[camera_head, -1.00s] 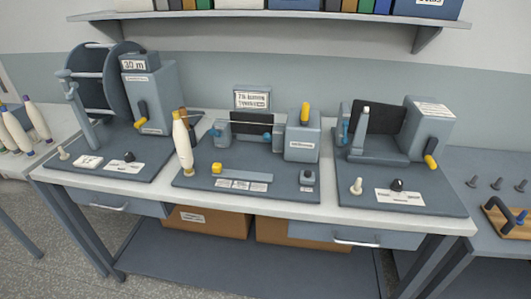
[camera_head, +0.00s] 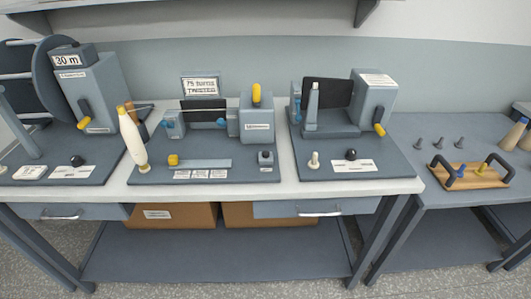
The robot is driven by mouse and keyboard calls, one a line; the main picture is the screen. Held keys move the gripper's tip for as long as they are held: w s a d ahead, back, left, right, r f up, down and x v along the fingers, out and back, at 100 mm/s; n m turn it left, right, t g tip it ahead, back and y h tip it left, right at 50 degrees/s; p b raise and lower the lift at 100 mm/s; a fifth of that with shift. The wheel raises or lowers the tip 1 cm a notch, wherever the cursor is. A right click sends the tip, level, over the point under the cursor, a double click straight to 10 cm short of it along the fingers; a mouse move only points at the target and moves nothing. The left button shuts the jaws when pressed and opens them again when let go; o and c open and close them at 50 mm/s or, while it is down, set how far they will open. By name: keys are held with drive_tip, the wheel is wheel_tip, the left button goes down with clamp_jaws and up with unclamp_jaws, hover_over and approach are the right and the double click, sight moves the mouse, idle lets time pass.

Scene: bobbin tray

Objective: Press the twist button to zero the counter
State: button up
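The middle machine (camera_head: 256,126) is a grey box with a yellow handle on top. A sign (camera_head: 200,86) stands behind it and seems to read "75 turns twisted". At the right front of its base plate (camera_head: 225,177) is a small grey block with a dark top (camera_head: 265,157), which looks like a button. A yellow knob (camera_head: 173,159) sits at the left end of a grey bar on the same plate. I cannot read the small labels (camera_head: 201,175) in front of the bar. My gripper is not in view.
The left machine (camera_head: 92,94) shows "30 m" and has a black knob (camera_head: 78,160). The right machine (camera_head: 371,100) has a black knob (camera_head: 351,153) and a pale peg. A side table (camera_head: 405,135) holds a wooden tray (camera_head: 475,180).

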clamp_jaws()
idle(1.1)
